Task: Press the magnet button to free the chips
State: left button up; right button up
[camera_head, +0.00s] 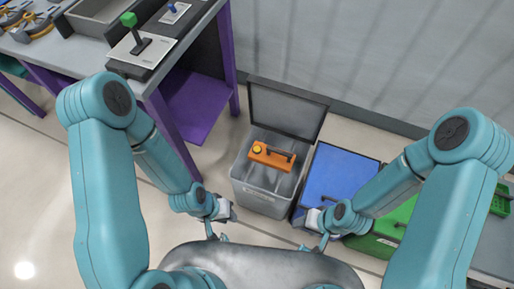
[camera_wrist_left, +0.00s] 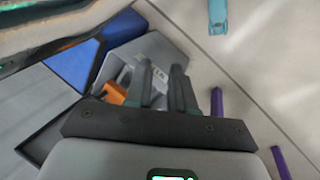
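Part of the orange tool (camera_wrist_left: 115,93) and the grey bin (camera_wrist_left: 172,52) also show in the left wrist view. No chips can be made out. My left gripper (camera_head: 226,212) is just left of the bin's front, apart from the tool. Its two dark fingers (camera_wrist_left: 161,68) stand apart with nothing between them. My right gripper (camera_head: 310,224) is in front of the blue bin; its fingers are too small to read.
A blue-lidded bin (camera_head: 338,172) stands right of the grey bin, with a green bin (camera_head: 385,228) beyond. Floor is clear behind the bins.

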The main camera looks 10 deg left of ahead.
pick_arm(q)
grip_shut()
dwell(1.4)
